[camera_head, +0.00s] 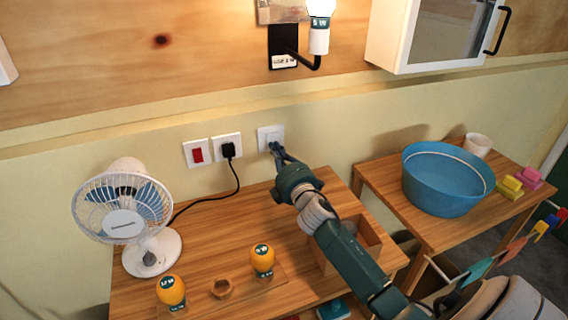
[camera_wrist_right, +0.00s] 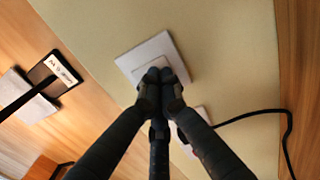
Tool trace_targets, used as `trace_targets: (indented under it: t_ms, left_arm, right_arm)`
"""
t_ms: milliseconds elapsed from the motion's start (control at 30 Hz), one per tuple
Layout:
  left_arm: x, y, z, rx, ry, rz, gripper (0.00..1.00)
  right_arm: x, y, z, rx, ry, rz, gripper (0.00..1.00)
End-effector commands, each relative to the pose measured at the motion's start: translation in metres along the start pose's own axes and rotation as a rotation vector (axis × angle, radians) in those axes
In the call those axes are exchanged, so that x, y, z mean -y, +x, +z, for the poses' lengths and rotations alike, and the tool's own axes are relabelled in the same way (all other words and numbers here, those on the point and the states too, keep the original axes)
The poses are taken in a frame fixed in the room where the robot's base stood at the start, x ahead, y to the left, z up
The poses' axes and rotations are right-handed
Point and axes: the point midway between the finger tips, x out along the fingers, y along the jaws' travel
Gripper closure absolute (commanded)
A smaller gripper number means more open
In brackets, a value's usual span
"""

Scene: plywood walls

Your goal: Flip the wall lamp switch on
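A white square switch plate (camera_head: 265,133) is on the wall, right of the red switch and socket. My right gripper (camera_head: 276,149) is at its lower part. In the right wrist view the switch plate (camera_wrist_right: 145,52) is tilted and the right gripper's (camera_wrist_right: 160,76) fingertips are together in front of it, hiding its middle. They look very near or touching; I cannot tell which. My left gripper is out of view.
A red switch (camera_head: 197,154) and a socket with a black plug (camera_head: 228,150) are left of the plate. A blue basin (camera_head: 440,190) is on the right table.

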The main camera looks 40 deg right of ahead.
Motion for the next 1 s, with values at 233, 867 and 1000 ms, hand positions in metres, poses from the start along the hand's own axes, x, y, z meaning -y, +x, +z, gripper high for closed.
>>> trace_targets:
  t_ms: [233, 867, 1000]
  left_arm:
    - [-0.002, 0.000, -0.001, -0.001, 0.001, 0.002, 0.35]
    - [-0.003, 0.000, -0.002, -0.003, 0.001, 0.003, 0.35]
    - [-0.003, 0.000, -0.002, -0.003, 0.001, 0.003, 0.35]
  right_arm:
    - [0.003, -0.057, -0.001, -0.001, 0.000, -0.005, 1.00]
    - [0.000, -0.110, 0.000, 0.000, -0.001, -0.002, 1.00]
    - [0.001, -0.109, 0.000, 0.000, 0.000, -0.002, 1.00]
